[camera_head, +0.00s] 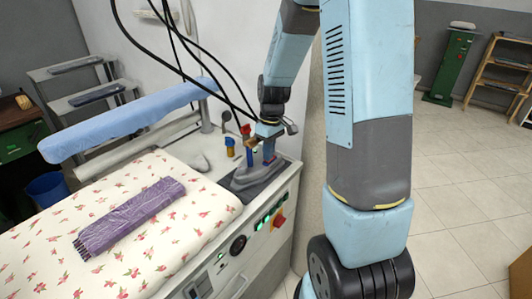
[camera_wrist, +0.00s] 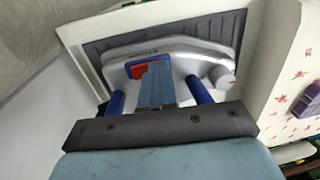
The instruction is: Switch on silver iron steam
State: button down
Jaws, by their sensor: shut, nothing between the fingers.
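The silver iron (camera_head: 246,177) lies on a dark ribbed rest at the right end of the ironing table. In the wrist view, its silver body (camera_wrist: 118,76) fills the rest below my gripper, and a red switch with a blue surround (camera_wrist: 136,70) sits on it. Two dark blue posts stand on either side. My gripper (camera_wrist: 157,66) is shut and empty, directly above the iron, with its light blue fingertips over or against the red switch. I cannot tell whether they touch it. In the head view my gripper (camera_head: 268,158) hides part of the iron.
A blue sleeve board (camera_head: 125,122) juts above the table. Black cables hang near my arm. The front panel has lit green buttons and a red switch (camera_head: 279,220). Tiled floor is open at right.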

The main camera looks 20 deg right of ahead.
jog(key=shift+a, duration=0.15)
jog(key=shift+d, duration=0.2)
jog(key=shift+w+d+r, duration=0.2)
jog(key=shift+w+d, duration=0.25)
jog(key=shift+d, duration=0.05)
notch_tip(320, 180, up, 14)
jog(key=a, duration=0.1)
jog(key=shift+s+a, duration=0.2)
jog(key=shift+s, duration=0.25)
jog(key=shift+f, duration=0.1)
dwell(0.4)
